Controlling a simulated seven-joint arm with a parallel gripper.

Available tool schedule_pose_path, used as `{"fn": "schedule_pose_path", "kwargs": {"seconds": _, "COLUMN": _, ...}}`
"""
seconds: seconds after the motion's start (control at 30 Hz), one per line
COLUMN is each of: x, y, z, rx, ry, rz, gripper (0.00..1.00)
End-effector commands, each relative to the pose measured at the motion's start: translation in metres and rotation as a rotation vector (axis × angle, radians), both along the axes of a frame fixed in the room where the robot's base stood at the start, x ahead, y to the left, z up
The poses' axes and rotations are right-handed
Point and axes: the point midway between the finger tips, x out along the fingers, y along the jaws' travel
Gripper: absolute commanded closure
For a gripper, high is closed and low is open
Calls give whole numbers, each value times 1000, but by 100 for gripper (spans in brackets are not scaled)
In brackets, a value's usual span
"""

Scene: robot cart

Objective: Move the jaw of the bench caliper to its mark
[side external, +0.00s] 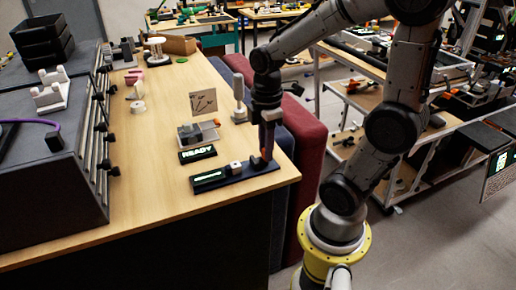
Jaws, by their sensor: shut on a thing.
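The bench caliper (227,181) is a long dark blue bar lying near the right front corner of the wooden bench. A lit green display (208,176) is at its left end, and a small light grey block (235,167) stands on its middle. My gripper (266,158) points down over the bar's right part, to the right of the grey block. It is shut on the caliper's jaw, which is mostly hidden by the fingers. A bit of orange shows at the fingers. The mark cannot be made out at this size.
A black "READY" sign (198,153) lies just behind the caliper. Behind it are a grey device (190,134), a small picture card (203,102) and a white post (239,99). A dark cabinet (60,190) stands at left. The bench front (150,205) is clear.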

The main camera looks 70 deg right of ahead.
Motion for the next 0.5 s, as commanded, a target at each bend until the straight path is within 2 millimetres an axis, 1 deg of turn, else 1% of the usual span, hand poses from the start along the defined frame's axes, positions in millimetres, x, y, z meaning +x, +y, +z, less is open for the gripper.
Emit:
{"fn": "schedule_pose_path", "kwargs": {"seconds": 0.27, "x": 0, "y": -1, "z": 1, "rx": -1, "ry": -4, "rz": 1, "gripper": 100}}
{"fn": "schedule_pose_path", "kwargs": {"seconds": 0.3, "x": 0, "y": -1, "z": 1, "rx": -1, "ry": -4, "rz": 1, "gripper": 67}}
{"fn": "schedule_pose_path", "kwargs": {"seconds": 0.43, "x": 0, "y": -1, "z": 1, "rx": -1, "ry": -3, "rz": 1, "gripper": 44}}
{"fn": "schedule_pose_path", "kwargs": {"seconds": 0.47, "x": 0, "y": -1, "z": 1, "rx": -1, "ry": -3, "rz": 1, "gripper": 40}}
{"fn": "schedule_pose_path", "kwargs": {"seconds": 0.5, "x": 0, "y": -1, "z": 1, "rx": -1, "ry": -3, "rz": 1, "gripper": 40}}
